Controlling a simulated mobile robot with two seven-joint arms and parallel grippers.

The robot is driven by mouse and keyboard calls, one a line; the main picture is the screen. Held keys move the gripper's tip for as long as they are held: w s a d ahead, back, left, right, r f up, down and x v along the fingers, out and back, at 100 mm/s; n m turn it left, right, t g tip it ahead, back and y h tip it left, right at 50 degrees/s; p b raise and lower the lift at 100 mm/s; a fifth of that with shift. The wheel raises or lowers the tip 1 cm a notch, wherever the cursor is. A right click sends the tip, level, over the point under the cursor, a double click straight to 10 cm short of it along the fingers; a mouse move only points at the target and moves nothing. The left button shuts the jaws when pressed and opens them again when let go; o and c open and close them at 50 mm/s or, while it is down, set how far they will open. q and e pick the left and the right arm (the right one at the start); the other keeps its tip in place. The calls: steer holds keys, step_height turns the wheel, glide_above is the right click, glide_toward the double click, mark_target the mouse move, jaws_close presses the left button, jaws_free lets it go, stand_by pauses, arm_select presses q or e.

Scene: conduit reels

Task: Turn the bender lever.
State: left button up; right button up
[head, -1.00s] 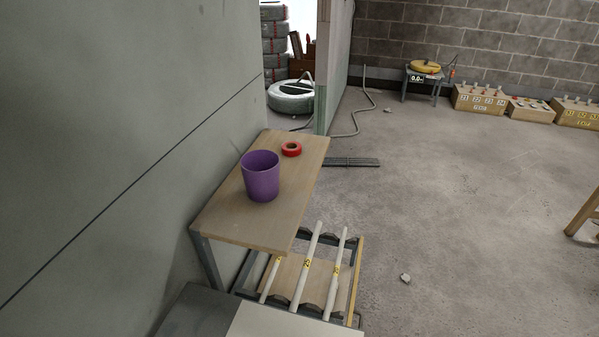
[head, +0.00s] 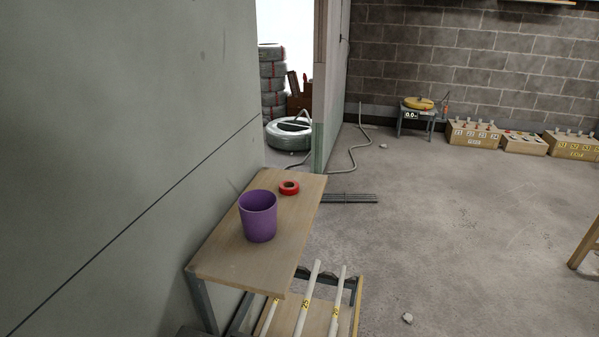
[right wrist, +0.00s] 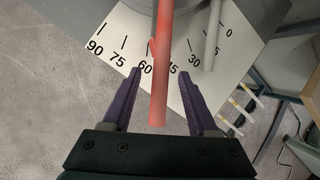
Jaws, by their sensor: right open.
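The bender lever (right wrist: 159,105) is a red bar in the right wrist view. It comes down from the top edge, and its free end lies between my fingers. My right gripper (right wrist: 161,72) is open, with one dark purple finger on each side of the lever. Below is a white angle plate (right wrist: 112,42) with black marks from 0 to 90. The lever passes over it between the 60 and the partly hidden 45. A grey bar (right wrist: 212,32) lies to the lever's right, near the low numbers. My left gripper and the bender are outside the head view.
In the head view a wooden table (head: 225,262) by the grey wall holds a purple cup (head: 258,218) and red tape roll (head: 289,187). A rack with white pipes (head: 308,300) stands below. Numbered wooden boxes (head: 475,135) line the back wall.

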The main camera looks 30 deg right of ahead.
steer(key=p+v, duration=0.5)
steer(key=v, duration=0.4)
steer(key=shift+d+r, duration=0.2)
steer(key=shift+r, duration=0.1)
steer(key=shift+s, duration=0.1)
step_height(320, 180, up, 51)
steer(key=d+n+h+p, duration=0.2)
steer(key=n+h+p, duration=0.1)
steer(key=n+p, duration=1.8)
steer(key=p, duration=1)
steer(key=shift+d+n+t+h, duration=0.3)
steer(key=shift+h, duration=0.1)
steer(key=shift+f, duration=0.1)
